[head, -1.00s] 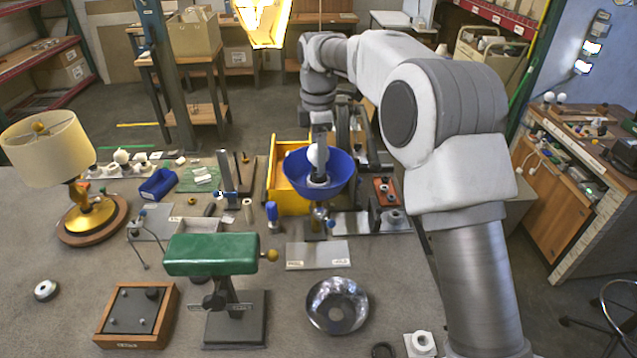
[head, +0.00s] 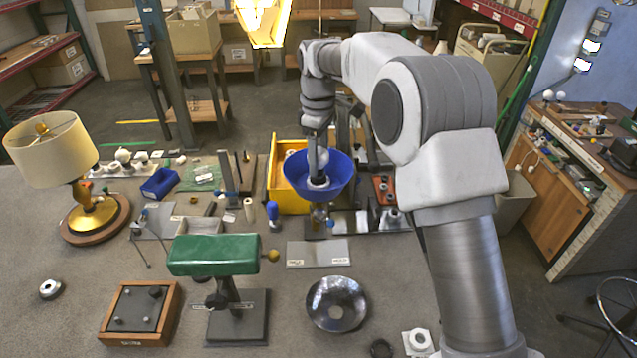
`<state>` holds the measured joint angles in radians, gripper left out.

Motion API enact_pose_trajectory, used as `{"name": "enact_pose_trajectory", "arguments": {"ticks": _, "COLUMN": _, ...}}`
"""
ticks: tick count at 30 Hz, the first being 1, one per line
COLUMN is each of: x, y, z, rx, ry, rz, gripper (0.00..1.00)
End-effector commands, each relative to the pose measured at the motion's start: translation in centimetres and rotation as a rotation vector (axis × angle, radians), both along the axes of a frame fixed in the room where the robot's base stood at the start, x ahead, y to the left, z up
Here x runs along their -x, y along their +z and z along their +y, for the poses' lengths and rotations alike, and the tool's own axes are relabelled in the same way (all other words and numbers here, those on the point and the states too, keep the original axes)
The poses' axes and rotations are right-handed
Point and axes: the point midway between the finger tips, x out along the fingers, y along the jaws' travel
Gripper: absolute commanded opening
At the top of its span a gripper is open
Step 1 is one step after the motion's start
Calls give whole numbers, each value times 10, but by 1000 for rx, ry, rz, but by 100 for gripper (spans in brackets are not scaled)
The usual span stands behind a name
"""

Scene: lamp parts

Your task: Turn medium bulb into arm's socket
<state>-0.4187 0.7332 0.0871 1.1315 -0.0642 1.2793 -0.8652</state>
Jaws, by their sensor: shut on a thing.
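A blue bowl-shaped shade (head: 340,185) opens upward on a stand at the middle back of the table. A pale, ring-like part shows at its bottom; I take it for the arm's socket (head: 318,181). My gripper (head: 317,150) points down into the shade from above. It is shut on the medium bulb (head: 322,157), of which only a small pale rounded part shows. The fingers hide most of the bulb, and I cannot tell whether its base touches the socket.
A yellow bin (head: 280,190) stands behind and left of the shade. A green-topped stand (head: 213,255), a shiny metal dish (head: 337,304) and a lamp with a cream shade (head: 50,150) stand around.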

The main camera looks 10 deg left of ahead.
Motion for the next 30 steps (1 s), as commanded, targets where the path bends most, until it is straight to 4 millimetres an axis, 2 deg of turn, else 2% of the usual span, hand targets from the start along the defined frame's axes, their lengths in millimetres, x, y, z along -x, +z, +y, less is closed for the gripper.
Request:
{"name": "enact_pose_trajectory", "arguments": {"ticks": 10, "x": 2, "y": -4, "z": 0, "rx": 3, "ry": -40, "rz": 8, "gripper": 16}}
{"name": "enact_pose_trajectory", "arguments": {"ticks": 24, "x": 2, "y": -5, "z": 0, "rx": 5, "ry": -551, "rz": 7, "gripper": 16}}
{"name": "enact_pose_trajectory", "arguments": {"ticks": 30, "x": 2, "y": -5, "z": -1, "rx": 5, "ry": -604, "rz": 7, "gripper": 16}}
